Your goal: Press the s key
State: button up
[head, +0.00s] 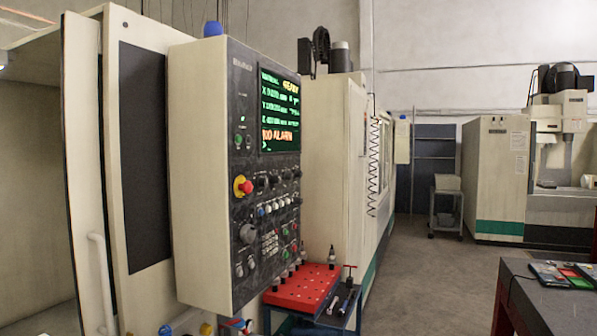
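A dark control panel (262,175) is set in the front of a cream machine cabinet at left centre, seen at an angle. Its screen (278,112) shows green text and an orange line that seems to read "100 ALARM". A small keypad (269,243) with little keys sits low on the panel. The keys are too small to read, so I cannot tell which one is the s key. A red emergency button (244,186) on a yellow ring is left of the knobs. My gripper is not in view.
A red tool tray (301,290) on a small stand is below the panel at right. A dark bench (540,308) with flat devices is at the lower right. Open grey floor (430,275) lies between them. A grey cart (446,205) and another machine (497,180) stand behind.

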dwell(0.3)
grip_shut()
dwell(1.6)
